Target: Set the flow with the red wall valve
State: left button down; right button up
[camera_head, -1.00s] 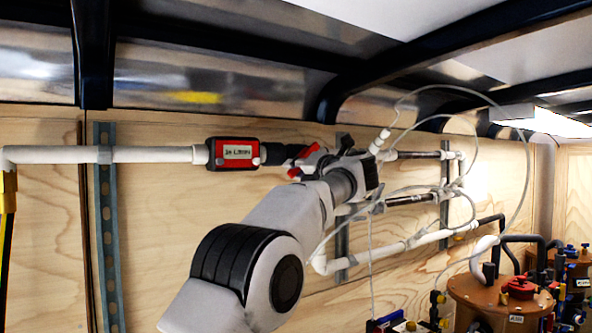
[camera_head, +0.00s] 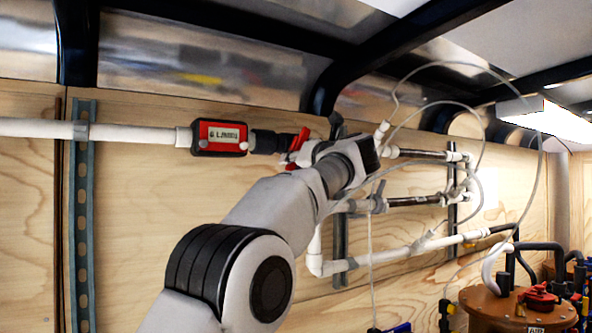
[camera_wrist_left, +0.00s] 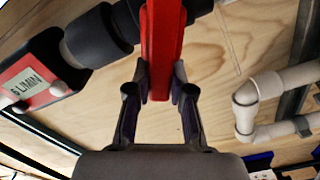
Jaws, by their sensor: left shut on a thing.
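The red wall valve's handle (camera_head: 298,143) sits on the upper white pipe, just right of a dark fitting. In the left wrist view the handle (camera_wrist_left: 162,45) is a long red bar running up out of the picture. My left gripper (camera_wrist_left: 160,92) has its two fingers on either side of the bar's lower end and is shut on it. In the head view my left gripper (camera_head: 309,150) partly hides the valve. A red flow meter (camera_head: 220,138) is left of it; its label in the wrist view (camera_wrist_left: 30,85) reads 6 L/MIN. My right gripper is not in view.
White and dark pipes (camera_head: 400,245) with thin hoses run along the wooden wall to the right. A brown tank (camera_head: 500,308) with a red cap stands at the lower right. A dark ceiling beam (camera_head: 400,50) passes above.

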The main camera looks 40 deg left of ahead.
pick_arm(q)
jog(key=shift+f, duration=0.1)
jog(key=c, duration=1)
grip_release()
jog(key=shift+a, duration=0.1)
jog(key=v, duration=1.1)
jog(key=shift+d, duration=0.4)
jog(key=shift+s+d, duration=0.1)
